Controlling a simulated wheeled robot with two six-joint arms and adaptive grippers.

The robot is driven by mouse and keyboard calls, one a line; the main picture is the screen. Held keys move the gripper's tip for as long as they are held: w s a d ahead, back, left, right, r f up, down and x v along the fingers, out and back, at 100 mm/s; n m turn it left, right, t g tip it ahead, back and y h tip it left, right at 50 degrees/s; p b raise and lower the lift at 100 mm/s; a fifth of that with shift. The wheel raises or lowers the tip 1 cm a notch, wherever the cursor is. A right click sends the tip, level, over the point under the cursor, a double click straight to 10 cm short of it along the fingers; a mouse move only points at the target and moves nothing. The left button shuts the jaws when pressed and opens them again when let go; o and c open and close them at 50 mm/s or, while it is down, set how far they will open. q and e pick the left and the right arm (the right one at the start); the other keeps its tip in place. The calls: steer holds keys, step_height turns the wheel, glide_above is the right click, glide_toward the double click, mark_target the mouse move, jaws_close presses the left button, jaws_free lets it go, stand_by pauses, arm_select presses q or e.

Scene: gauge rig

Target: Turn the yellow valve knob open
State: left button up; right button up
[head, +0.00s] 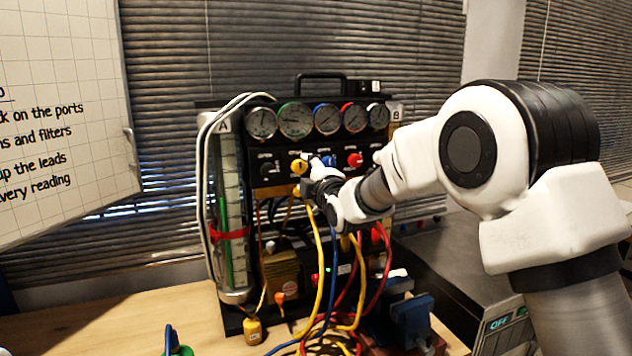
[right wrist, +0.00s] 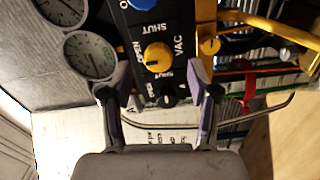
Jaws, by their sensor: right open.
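The yellow valve knob (head: 299,166) sits on the black valve panel of the gauge rig, just up and left of my right gripper (head: 311,184). In the right wrist view the yellow knob (right wrist: 158,57) lies beyond my right gripper (right wrist: 162,85), beside the labels OPEN, SHUT and VAC. The two fingertips are spread apart with nothing held between them. I see a gap between the fingertips and the yellow knob in the picture. I cannot tell its exact setting. My left gripper is not in view.
A black knob (right wrist: 168,101) shows between my fingers. A blue knob (right wrist: 139,4) and a red knob (head: 354,160) are on the same panel. Several gauges (head: 296,120) stand above. Yellow, blue and red hoses (head: 333,262) hang below. A blue vise (head: 413,318) is on the table.

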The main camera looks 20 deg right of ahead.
steer(key=s, duration=0.8)
steer(key=shift+d, duration=0.15)
